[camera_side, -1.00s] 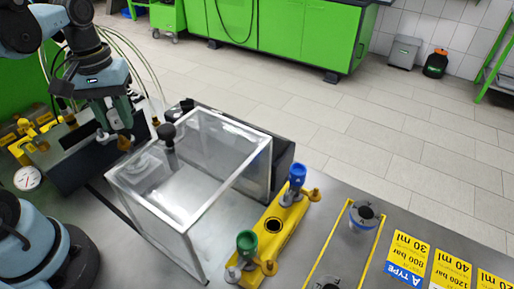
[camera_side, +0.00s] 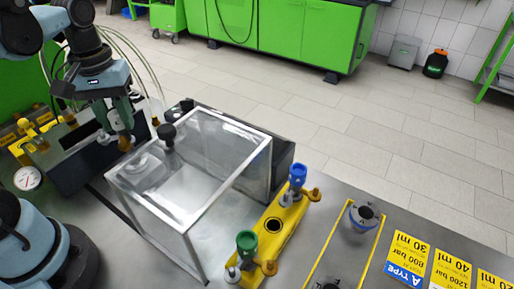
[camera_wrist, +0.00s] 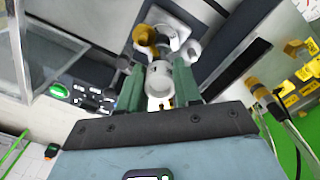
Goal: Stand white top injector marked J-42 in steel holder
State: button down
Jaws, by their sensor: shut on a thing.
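My gripper (camera_side: 117,118) is at the left, above the dark bench unit. It is shut on a white top injector (camera_wrist: 160,78), which sits between the two green fingers in the wrist view. The injector's brass side part (camera_wrist: 146,36) sticks out past the fingers; it also shows low beside the gripper in the side view (camera_side: 125,144). The J-42 marking is not readable. A grey steel cylinder holder (camera_side: 366,215) with a blue ring stands at the right inside a yellow outline, far from my gripper. Its top opening looks empty.
A clear box with a white frame (camera_side: 190,228) stands between my gripper and a yellow rack (camera_side: 262,238). The rack holds a blue top injector (camera_side: 296,178) and a green top injector (camera_side: 247,246), with an open hole between them. Yellow labels (camera_side: 407,258) lie at the right.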

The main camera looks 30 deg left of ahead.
aim_at(125, 137)
jog(key=shift+f, duration=0.2)
jog(key=shift+f, duration=1.05)
jog(key=shift+f, duration=1.4)
dwell(1.1)
jog(key=c, duration=0.7)
grip_release()
jog(key=shift+r, duration=3.5)
